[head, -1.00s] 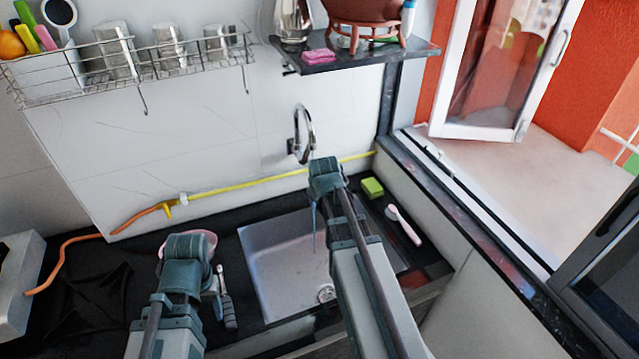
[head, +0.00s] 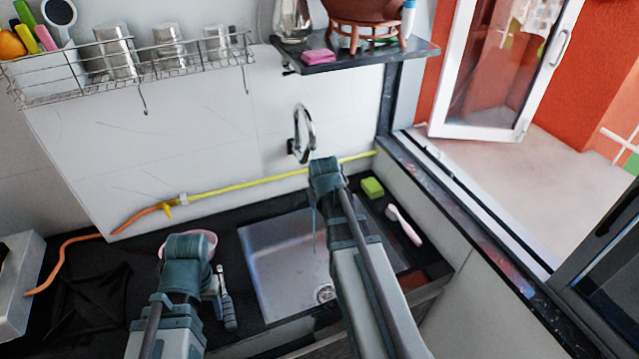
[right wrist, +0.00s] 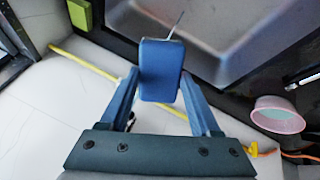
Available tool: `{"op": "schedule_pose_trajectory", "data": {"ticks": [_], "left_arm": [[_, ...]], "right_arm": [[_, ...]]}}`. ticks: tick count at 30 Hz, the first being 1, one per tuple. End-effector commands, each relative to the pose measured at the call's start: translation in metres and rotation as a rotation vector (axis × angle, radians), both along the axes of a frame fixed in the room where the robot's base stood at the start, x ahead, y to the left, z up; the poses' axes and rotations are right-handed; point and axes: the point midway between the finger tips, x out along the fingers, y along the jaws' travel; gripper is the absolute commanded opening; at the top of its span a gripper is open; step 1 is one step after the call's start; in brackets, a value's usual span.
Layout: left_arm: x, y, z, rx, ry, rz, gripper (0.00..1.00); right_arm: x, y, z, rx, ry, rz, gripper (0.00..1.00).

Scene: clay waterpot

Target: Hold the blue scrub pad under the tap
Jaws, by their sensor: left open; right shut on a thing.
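The blue scrub pad (right wrist: 160,72) is clamped between the two blue fingers of my right gripper (right wrist: 160,85) in the right wrist view. The pad is hidden behind the wrist in the head view. There my right gripper (head: 325,172) is over the back of the sink (head: 285,262), close below and right of the curved metal tap (head: 308,125). A thin streak (right wrist: 176,22) runs from the pad's far edge; I cannot tell whether it is water. My left gripper (head: 187,245) is over the left counter, open, its fingers mostly hidden.
A pink bowl (head: 207,240) and a dark-handled tool (head: 228,308) are beside my left gripper. A green sponge (head: 372,187) and a pale brush (head: 405,226) lie right of the sink. A yellow and orange hose (head: 235,187) runs along the wall. A shelf (head: 375,58) hangs above.

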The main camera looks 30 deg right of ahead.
Motion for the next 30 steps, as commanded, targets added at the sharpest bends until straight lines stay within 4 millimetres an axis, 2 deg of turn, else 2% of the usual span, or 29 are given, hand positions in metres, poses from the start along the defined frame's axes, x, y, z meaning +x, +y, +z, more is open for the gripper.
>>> {"op": "schedule_pose_trajectory", "data": {"ticks": [14, 30], "left_arm": [[0.000, 0.000, 0.004, 0.000, 0.000, 0.000, 0.58], [0.000, 0.000, 0.036, 0.000, 0.000, 0.000, 0.58]], "right_arm": [[-0.004, 0.001, 0.004, 0.000, 0.000, 0.000, 0.19], [-0.040, 0.016, 0.036, 0.000, 0.000, 0.001, 0.19]]}}
